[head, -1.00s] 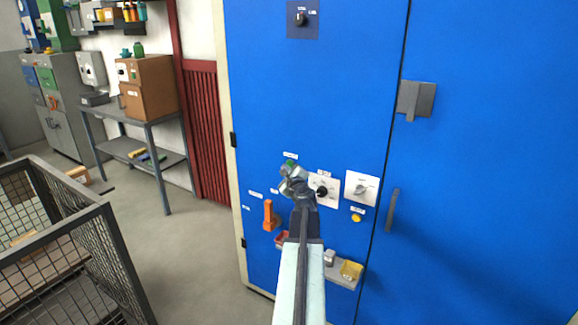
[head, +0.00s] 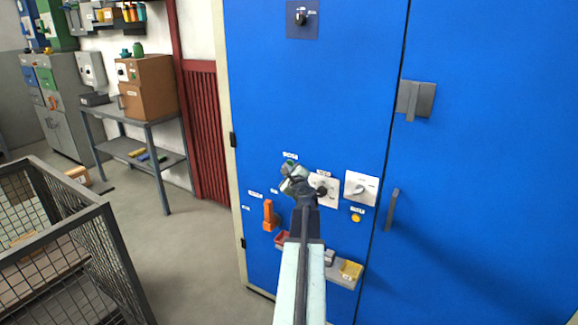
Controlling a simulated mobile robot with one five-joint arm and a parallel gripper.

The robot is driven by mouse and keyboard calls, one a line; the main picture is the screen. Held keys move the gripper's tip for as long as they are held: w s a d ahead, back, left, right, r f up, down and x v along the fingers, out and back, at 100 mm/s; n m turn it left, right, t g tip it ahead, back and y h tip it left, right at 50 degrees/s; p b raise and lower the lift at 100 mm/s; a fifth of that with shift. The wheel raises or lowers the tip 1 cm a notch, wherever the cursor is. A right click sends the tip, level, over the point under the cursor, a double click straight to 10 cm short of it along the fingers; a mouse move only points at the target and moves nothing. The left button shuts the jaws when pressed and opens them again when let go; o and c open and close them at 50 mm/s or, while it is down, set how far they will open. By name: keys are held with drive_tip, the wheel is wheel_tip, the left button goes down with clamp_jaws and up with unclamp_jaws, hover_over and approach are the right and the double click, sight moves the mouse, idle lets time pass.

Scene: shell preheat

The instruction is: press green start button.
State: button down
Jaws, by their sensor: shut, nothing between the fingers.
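The green start button (head: 290,163) is on the blue cabinet (head: 310,95), just under a small white label. Only a small part of it shows, because my gripper covers most of it. My gripper (head: 287,179) is shut and empty, with its tip at or right in front of the button. I cannot tell whether the tip touches it. My arm reaches up from the bottom of the view.
Right of the gripper are a black knob (head: 321,190) on a white plate, a white rotary switch (head: 361,188) and a yellow button (head: 356,218). An orange handle (head: 269,215) is at left. A mesh cart (head: 75,245) stands left.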

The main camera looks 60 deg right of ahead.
drive_tip(key=shift+d, duration=0.45)
idle(0.4)
drive_tip(key=shift+a, duration=0.85)
drive_tip(key=shift+a, duration=0.15)
drive_tip(key=a, duration=0.4)
drive_tip(key=shift+a, duration=0.35)
drive_tip(key=shift+w, duration=0.1)
idle(0.5)
